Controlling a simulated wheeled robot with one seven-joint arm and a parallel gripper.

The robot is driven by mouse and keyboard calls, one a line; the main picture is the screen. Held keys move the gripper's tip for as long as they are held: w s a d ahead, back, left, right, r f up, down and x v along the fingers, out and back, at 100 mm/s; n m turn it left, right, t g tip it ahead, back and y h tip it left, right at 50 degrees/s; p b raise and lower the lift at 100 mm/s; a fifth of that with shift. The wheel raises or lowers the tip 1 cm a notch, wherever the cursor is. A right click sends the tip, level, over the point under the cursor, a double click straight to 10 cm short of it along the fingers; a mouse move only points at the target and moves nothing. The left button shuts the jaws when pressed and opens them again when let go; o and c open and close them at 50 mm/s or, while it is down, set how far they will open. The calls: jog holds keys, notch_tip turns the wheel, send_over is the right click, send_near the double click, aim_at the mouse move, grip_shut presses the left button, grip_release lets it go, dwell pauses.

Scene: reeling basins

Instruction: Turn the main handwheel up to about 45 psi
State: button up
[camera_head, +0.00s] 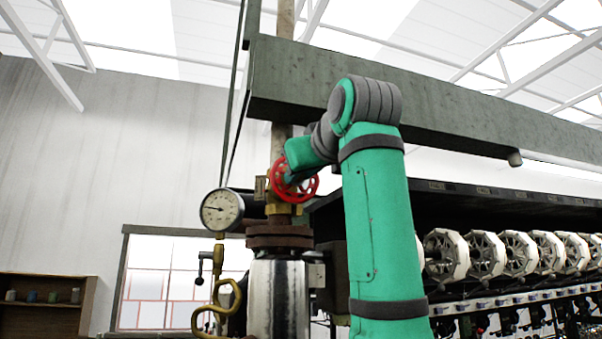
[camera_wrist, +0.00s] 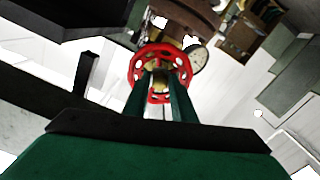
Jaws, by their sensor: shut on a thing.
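The red handwheel (camera_head: 309,189) sits on a brass valve body (camera_head: 279,209) on the vertical pipe, above a rusty flange. It also shows in the wrist view (camera_wrist: 187,70). My gripper (camera_wrist: 160,82) reaches the wheel with both green fingers and is shut on it. The fingers hide part of the rim and hub. In the head view my gripper (camera_head: 291,177) is partly hidden by the wheel and my wrist. The round white pressure gauge (camera_head: 221,209) is left of the valve. Its dark needle points roughly left; the numbers are too small to read.
A grey-green beam (camera_head: 440,110) runs close above and behind my arm. A brass curved pipe (camera_head: 215,318) with a small lever hangs below the gauge. A row of white reels (camera_head: 487,254) stands at right. A shelf (camera_head: 45,303) is far left.

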jog(key=n, duration=2.4)
jog(key=shift+f+n, duration=0.1)
jog(key=shift+n, duration=0.3)
jog(key=o, duration=0.9)
jog(key=shift+c, duration=0.2)
jog(key=shift+s, duration=0.1)
